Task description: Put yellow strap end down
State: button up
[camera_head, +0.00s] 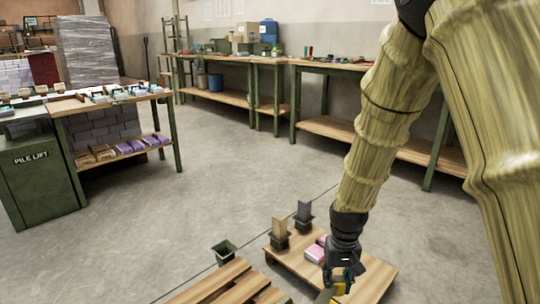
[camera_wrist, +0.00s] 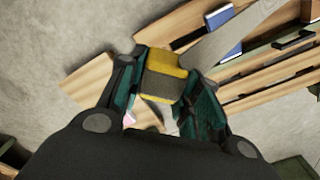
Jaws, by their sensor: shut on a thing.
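The yellow strap end (camera_wrist: 168,60) is a block with a yellow top and a grey, worn lower face, seen between my fingers in the wrist view. My gripper (camera_wrist: 160,85) is shut on it, with a dark green finger on each side. In the head view my gripper (camera_head: 342,272) is low over the wooden pallet board at the bottom right, and the yellow end (camera_head: 341,288) shows at its tip. A grey-brown strap (camera_wrist: 228,36) runs from beside the block to the upper right. What lies directly beneath the block is hidden.
A wooden board (camera_head: 375,283) holds pink packs (camera_head: 315,253) and two upright posts in dark sockets (camera_head: 280,240). A slatted pallet (camera_head: 222,284) and an empty socket (camera_head: 223,251) are to its left. A blue item (camera_wrist: 222,17) lies near the strap. Open floor surrounds them.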

aim_at(339, 279)
jog(key=shift+s+r+p, duration=0.15)
jog(key=shift+r+p, duration=1.5)
jog(key=shift+p, duration=0.95)
jog(key=shift+s+r+p, duration=0.15)
jog(key=shift+r+p, duration=1.5)
jog(key=shift+p, duration=0.95)
jog(key=shift+s+r+p, duration=0.15)
jog(key=shift+r+p, duration=1.5)
jog(key=shift+p, duration=0.95)
notch_tip(339, 279, up, 11)
jog(key=s+p, duration=0.2)
jog(key=p, duration=1.6)
jog(key=shift+p, duration=0.35)
jog(key=shift+s+r, duration=0.1)
jog(key=shift+r, duration=0.05)
